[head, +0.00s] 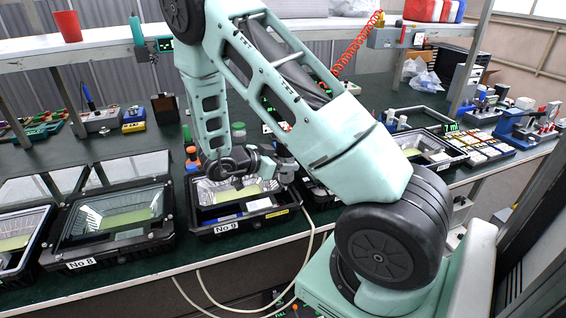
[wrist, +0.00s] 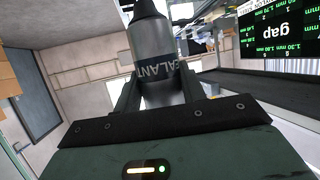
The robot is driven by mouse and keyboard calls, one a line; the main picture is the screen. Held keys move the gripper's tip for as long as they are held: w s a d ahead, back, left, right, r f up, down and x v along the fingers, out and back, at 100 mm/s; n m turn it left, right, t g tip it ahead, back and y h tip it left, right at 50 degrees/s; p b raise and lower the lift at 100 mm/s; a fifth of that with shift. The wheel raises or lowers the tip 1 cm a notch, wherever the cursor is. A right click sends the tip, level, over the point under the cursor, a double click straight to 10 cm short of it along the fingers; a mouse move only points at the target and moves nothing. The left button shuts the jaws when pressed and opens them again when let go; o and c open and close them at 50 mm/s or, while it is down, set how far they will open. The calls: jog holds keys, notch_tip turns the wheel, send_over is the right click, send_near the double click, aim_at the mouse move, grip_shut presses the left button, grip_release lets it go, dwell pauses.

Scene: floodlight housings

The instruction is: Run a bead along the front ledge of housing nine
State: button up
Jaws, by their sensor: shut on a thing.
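Housing nine (head: 272,217) is a black open box with a shiny reflector inside and a "No 9" label on its front. It sits near the front edge of the green bench. My gripper (head: 270,166) is above its back right part. In the wrist view my gripper (wrist: 160,98) is shut on a grey sealant tube (wrist: 158,62) with a black top and "SEALANT" lettering partly hidden. In the head view the tube (head: 287,170) shows only in part beside the jaws. I cannot see its nozzle tip against the ledge, or any bead there.
Housing eight (head: 120,241), glass-covered, stands left of housing nine. More housings (head: 432,148) stand right, partly behind my arm. Bottles (head: 190,150) stand behind housing nine. A shelf (head: 105,42) runs above the bench. A gap display (wrist: 278,30) shows in the wrist view.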

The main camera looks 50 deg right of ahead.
aim_at(283, 183)
jog(key=shift+r, duration=0.15)
jog(key=shift+f+b, duration=1.45)
jog(key=shift+f, duration=1.6)
jog(key=shift+f, duration=0.65)
jog(key=shift+w+a, duration=0.15)
jog(key=shift+w+a+p, duration=0.4)
jog(key=shift+a, duration=0.3)
jog(key=shift+w+a+r, duration=0.1)
jog(key=shift+w+a+p, duration=0.35)
jog(key=shift+w+a, duration=0.1)
jog(key=shift+a, duration=0.25)
